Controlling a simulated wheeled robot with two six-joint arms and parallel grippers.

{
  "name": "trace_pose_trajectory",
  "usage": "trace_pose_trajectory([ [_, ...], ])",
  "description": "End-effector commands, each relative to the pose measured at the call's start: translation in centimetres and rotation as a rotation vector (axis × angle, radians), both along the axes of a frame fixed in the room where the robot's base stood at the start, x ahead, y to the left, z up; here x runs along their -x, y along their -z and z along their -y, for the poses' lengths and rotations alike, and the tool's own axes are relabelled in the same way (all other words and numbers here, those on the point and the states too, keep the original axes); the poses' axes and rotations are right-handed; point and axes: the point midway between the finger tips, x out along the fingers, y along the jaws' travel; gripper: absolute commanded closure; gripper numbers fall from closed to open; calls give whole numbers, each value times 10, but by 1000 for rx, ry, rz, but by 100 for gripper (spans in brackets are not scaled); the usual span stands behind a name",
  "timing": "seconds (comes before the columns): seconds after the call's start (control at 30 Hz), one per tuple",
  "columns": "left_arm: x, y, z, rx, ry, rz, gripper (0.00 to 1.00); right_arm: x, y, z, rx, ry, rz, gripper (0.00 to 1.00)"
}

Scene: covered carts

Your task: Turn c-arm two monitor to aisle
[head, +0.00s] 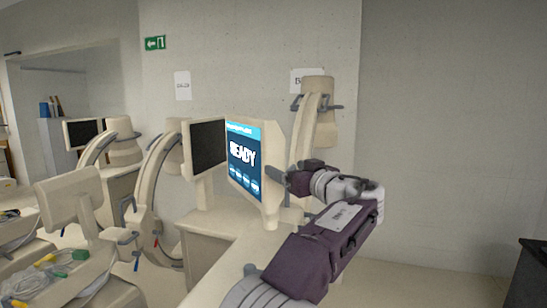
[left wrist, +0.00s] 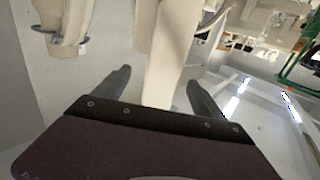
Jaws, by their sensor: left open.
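A twin-screen monitor stands on a beige cart (head: 212,222) in the middle of the head view. Its right screen (head: 243,158) is lit blue and reads "READY"; its left screen (head: 207,146) is dark. I cannot read a number telling which c-arm it belongs to. My left gripper (head: 277,177) is open at the right edge of the lit screen's housing. In the left wrist view, the open fingers (left wrist: 158,82) lie on either side of a beige panel edge (left wrist: 168,58); contact cannot be told. My right gripper is not in view.
A c-arm (head: 318,112) stands behind the monitor, near the wall. More beige c-arms, another dark monitor (head: 82,133) and a cart with cables (head: 60,275) stand at left. A dark cabinet (head: 530,272) is at lower right. The floor between looks clear.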

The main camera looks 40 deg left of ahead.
Motion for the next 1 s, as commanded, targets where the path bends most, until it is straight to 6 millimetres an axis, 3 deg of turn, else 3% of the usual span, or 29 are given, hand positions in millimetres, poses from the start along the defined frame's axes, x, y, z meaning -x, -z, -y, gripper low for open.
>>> trace_pose_trajectory([
  [0.1, -9, -9, -22, 0, -5, -4, 19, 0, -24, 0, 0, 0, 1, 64],
  [0.33, -28, -6, -63, 2, -3, -6, 19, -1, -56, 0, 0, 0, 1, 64],
  [0.5, -34, -2, -75, 2, -1, -3, 19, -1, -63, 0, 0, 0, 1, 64],
  [0.73, -35, 0, -76, 1, 1, -2, 19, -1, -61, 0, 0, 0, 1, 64],
  [0.77, -35, 0, -76, 1, 1, -2, 25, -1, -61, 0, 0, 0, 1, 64],
  [1.0, -35, 1, -76, 2, 0, -2, 92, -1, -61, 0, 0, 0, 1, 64],
])
